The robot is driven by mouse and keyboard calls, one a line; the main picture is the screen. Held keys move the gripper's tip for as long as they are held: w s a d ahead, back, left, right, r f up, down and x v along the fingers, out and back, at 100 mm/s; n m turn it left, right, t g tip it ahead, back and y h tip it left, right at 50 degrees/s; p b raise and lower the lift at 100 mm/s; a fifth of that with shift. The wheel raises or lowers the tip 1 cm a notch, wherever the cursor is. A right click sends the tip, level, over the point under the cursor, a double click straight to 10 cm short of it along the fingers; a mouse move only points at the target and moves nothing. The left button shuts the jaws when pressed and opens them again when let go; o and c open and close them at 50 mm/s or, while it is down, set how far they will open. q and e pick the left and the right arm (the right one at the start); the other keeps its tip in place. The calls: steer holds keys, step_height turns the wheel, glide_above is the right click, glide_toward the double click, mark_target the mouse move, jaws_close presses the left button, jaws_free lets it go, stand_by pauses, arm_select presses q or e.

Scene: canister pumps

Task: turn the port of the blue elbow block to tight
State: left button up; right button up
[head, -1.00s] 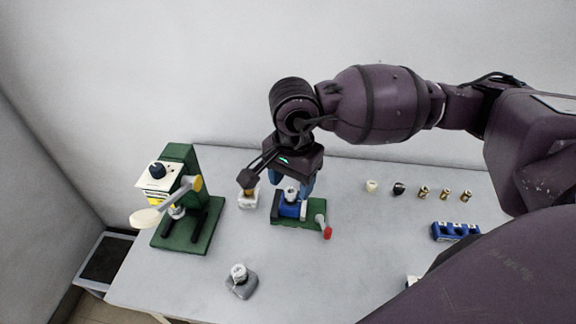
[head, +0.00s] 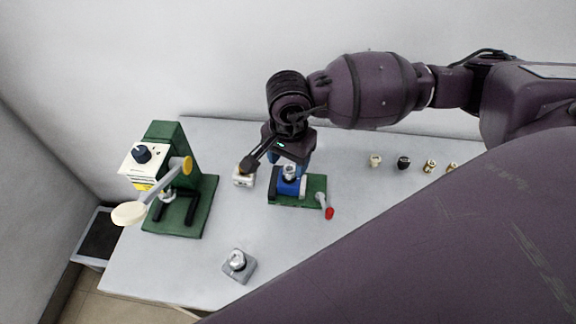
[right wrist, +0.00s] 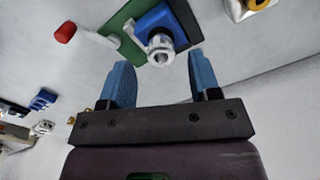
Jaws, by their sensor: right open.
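The blue elbow block (head: 291,187) sits on a green base plate (head: 313,186) on the table. Its pale metal port (head: 290,171) points up in the head view. My right gripper (head: 287,165) is at the block's back side, close to the port. A red-tipped lever (head: 328,212) stands at the plate's right end. My left gripper is out of view.
A green stand with a white head (head: 144,160) is on the left. A small white block (head: 243,178) stands just left of the plate. A grey block with a metal fitting (head: 238,264) is at the front. Several small fittings (head: 403,163) line the back right.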

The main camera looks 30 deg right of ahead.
mark_target(289, 173)
step_height(289, 173, down, 2)
steer(key=shift+f, duration=0.1)
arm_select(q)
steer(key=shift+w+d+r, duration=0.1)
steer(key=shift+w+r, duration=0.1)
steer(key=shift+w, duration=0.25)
arm_select(e)
steer(key=shift+f, duration=0.35)
steer(key=c, duration=0.9)
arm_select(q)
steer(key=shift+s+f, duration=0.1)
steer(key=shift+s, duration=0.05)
arm_select(e)
steer(key=shift+c, duration=0.2)
steer(key=shift+m, duration=0.3)
